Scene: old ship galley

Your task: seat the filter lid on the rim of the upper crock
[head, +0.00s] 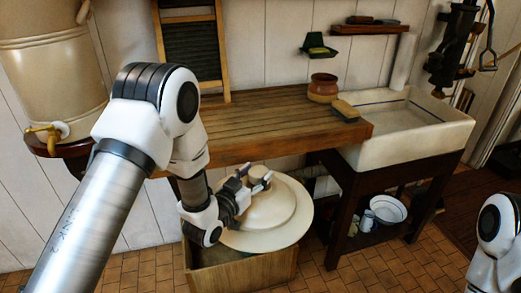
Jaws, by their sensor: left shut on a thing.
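The filter lid (268,222) is a wide cream disc with a raised dome, low in the middle of the head view. My left gripper (258,180) is shut on its knob at the top. The lid is slightly tilted and appears held above a wooden box. The cream stoneware filter (55,75) stands at the upper left, with a brass tap (42,135) near its base. The top of the filter is cut off by the frame, so the upper crock's rim is not visible. My right arm shows at the lower right edge, its gripper out of view.
The wooden box (240,277) stands on the tiled floor below the lid. The slatted draining board (270,122) lies close behind the lid, with a brown pot (322,88) and a brush (345,110) on it. A washboard (192,50) leans on the wall; a white sink (415,130) is right.

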